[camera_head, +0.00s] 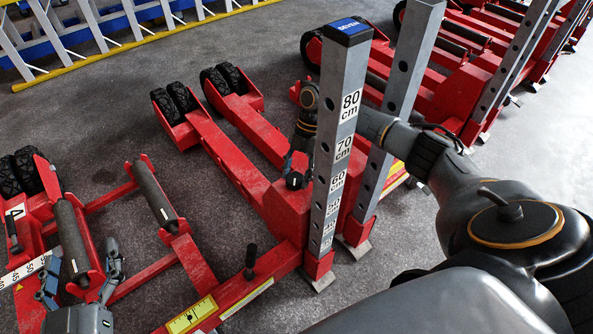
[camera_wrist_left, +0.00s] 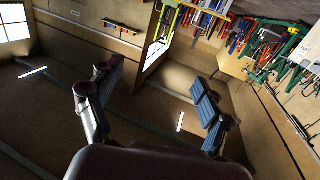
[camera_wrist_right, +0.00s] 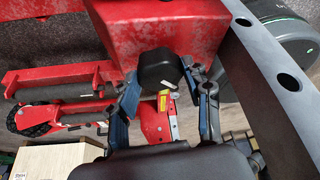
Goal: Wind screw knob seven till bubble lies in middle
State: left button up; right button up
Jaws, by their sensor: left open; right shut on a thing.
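A black knob (camera_wrist_right: 158,68) sits under a red block of the jack in the right wrist view. My right gripper (camera_wrist_right: 161,88) has its fingers on both sides of this knob and is shut on it. In the head view my right gripper (camera_head: 297,165) is at the red jack body, partly behind the grey post. No number seven is readable on the knob. A yellow gauge plate with a scale (camera_head: 191,317) lies at the bottom edge of the head view; I cannot make out a bubble. My left gripper (camera_head: 82,262) is open and empty at the lower left.
The grey post (camera_head: 338,130) with centimetre labels stands close to my right arm. A black-handled lever (camera_head: 250,262) rises near the gauge. Red frames with rollers (camera_head: 156,195) lie near my left gripper. More red jacks (camera_head: 455,50) stand at the upper right.

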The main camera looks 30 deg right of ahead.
jog(key=shift+s+r+m+t+p, duration=0.1)
jog(key=shift+m+t+p, duration=0.2)
jog(key=shift+m+p, duration=0.65)
jog(key=m+p, duration=0.1)
jog(key=p, duration=0.1)
jog(key=shift+t+p, duration=0.3)
pick_arm(q)
jog(key=s+a+f+g+y, duration=0.1)
jog(key=s+a+f+g, duration=0.2)
jog(key=s+f+g, duration=0.3)
jog(key=s+a+f+g+y, duration=0.2)
jog(key=s+a+f+g, duration=0.1)
jog(key=s+f+g, duration=0.4)
notch_tip(320, 180, down, 2)
jog(key=shift+s+a+f+n+y, duration=0.2)
jog(key=shift+s+n+y, duration=0.1)
jog(key=shift+s, duration=0.8)
pick_arm(e)
jog(key=o, duration=1.1)
jog(key=shift+o, duration=0.2)
pick_arm(q)
jog(key=shift+d, duration=0.1)
pick_arm(e)
jog(key=shift+d, duration=0.1)
jog(key=v, duration=1.1)
jog(key=shift+d+r, duration=0.3)
